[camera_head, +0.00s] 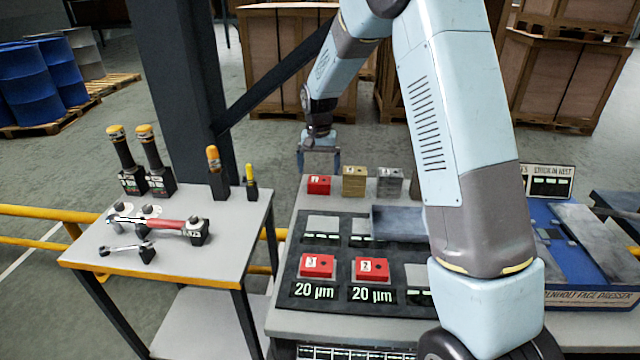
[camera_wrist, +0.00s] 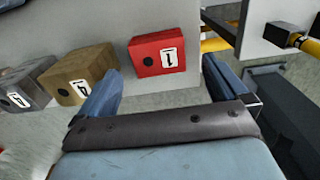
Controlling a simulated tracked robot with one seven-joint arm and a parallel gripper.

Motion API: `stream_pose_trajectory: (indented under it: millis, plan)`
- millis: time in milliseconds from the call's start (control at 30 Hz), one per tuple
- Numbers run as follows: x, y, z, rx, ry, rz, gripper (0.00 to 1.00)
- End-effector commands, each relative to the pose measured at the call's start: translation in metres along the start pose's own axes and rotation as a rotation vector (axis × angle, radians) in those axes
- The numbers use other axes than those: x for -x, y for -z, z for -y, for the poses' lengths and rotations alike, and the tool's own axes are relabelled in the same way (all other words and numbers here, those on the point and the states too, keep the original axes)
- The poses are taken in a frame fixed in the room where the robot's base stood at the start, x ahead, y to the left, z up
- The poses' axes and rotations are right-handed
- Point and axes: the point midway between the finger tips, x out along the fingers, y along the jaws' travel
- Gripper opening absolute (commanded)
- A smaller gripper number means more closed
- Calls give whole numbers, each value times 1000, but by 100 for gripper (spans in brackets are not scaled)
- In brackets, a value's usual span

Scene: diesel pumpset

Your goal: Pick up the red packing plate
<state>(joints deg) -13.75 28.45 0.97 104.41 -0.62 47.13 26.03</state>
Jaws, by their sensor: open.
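A red block-like plate marked 1 (camera_head: 318,185) stands at the back edge of the grey bench, left of a brass block (camera_head: 355,181). In the wrist view the red plate (camera_wrist: 158,52) lies ahead of the opening between my fingers. My gripper (camera_head: 320,168) is open and empty, close behind or above this plate in the head view; its fingers also show in the wrist view (camera_wrist: 163,82). I see no contact. Two more red plates, marked 3 (camera_head: 317,266) and 2 (camera_head: 373,269), lie on the dark mat (camera_head: 345,290) by "20 µm" labels.
A grey block (camera_head: 390,183) stands right of the brass one. Grey plates lie on the mat, partly hidden by my arm. A side table (camera_head: 180,262) with tools stands left. A blue face-dresser unit (camera_head: 590,298) is at the right. A dark post (camera_head: 180,90) rises behind.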

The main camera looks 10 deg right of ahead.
Motion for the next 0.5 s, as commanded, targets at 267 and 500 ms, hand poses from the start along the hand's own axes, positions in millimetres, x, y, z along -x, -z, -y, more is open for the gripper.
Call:
stream_pose_trajectory:
  millis: [267,500]
  plan:
    - [-37,0,-2,0,-1,2,100]
    - [-40,0,-2,-1,0,0,100]
